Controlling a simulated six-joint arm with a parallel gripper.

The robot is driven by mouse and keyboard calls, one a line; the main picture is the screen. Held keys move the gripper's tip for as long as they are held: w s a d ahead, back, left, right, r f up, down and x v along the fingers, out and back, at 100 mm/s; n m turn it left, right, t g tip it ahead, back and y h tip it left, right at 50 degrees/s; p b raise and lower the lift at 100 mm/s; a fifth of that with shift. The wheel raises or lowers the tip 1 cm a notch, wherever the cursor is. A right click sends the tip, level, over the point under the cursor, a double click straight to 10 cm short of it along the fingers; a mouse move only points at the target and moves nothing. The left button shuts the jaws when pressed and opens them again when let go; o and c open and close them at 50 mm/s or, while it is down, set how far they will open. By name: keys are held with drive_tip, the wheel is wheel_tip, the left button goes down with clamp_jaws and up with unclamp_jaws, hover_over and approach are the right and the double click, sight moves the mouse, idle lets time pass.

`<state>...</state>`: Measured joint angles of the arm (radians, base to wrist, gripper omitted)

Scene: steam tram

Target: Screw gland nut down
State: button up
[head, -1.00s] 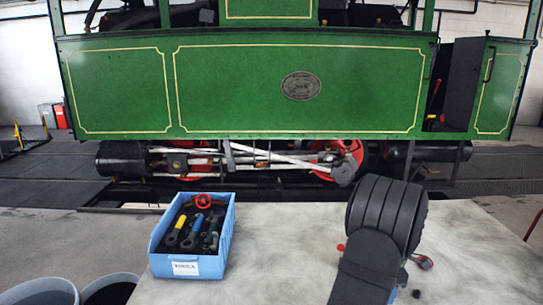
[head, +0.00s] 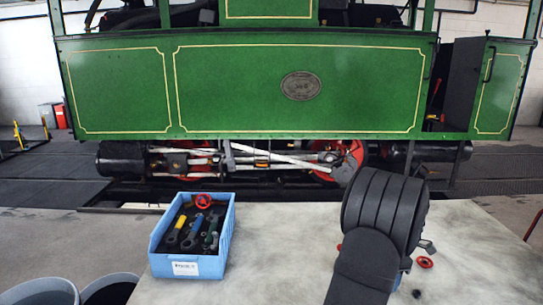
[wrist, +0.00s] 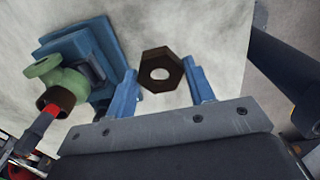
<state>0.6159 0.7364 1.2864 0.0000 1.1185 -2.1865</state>
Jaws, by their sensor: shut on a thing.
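A dark bronze hexagonal gland nut (wrist: 150,60) with a round hole shows in the wrist view, between the blue fingertips of my gripper (wrist: 164,82). My gripper is shut on it, and the pale bench top shows behind it. To its left, apart from it, is a pale green valve body (wrist: 78,72) with a dark brown collar and a red part at its end. The valve is held in a blue fixture (wrist: 125,50). In the head view, my dark arm hides the gripper and most of the valve.
Another red handwheel (head: 425,262) lies right of my arm. The bench middle is clear. The green tram (head: 240,90) stands behind.

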idle(0.3)
